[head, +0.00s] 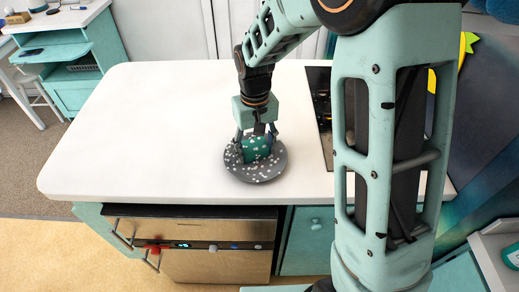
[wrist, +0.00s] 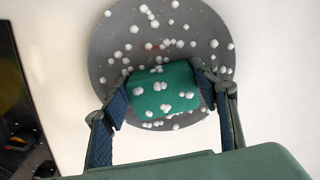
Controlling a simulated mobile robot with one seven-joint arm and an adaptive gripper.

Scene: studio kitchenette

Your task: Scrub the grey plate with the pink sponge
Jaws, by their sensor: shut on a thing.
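A round grey plate (head: 262,176) lies on the white counter, dotted with white foam blobs; it also fills the upper middle of the wrist view (wrist: 108,45). A faint reddish mark shows among the foam. My gripper (head: 257,147) points down over the plate, its fingers shut on the two ends of a green block-like sponge (wrist: 160,84). The sponge looks green, not pink, and carries white foam too. It is at the plate, near the edge closest to my palm in the wrist view; its underside is hidden, so contact is unclear.
The white counter (head: 140,130) is clear left of the plate. A dark cooktop (head: 319,80) lies to the right, partly hidden by my arm; a dark panel shows at the left of the wrist view (wrist: 15,90). An appliance (head: 200,260) is below the counter's front edge.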

